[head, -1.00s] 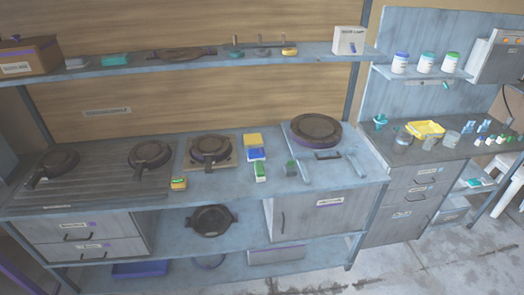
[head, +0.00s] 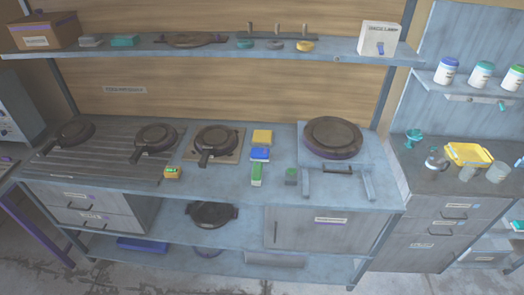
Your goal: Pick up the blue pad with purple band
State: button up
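My gripper is not in view.
Black pans (head: 216,141) stand to the left on the worktop, and a round press (head: 332,138) stands to the right. A small yellow-green block (head: 172,172) and a green block (head: 291,176) lie near the front. A shelf (head: 200,47) runs above.

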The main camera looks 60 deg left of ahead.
aim_at(257, 154)
jog(key=u, duration=0.25)
jog(key=i, duration=0.75)
jog(key=u, duration=1.15)
jog(key=i, duration=0.9)
jog(key=u, duration=0.6)
jog(key=k, duration=0.95)
jog(key=u, duration=0.05)
jog(key=i, duration=0.2)
jog(key=u, duration=0.1)
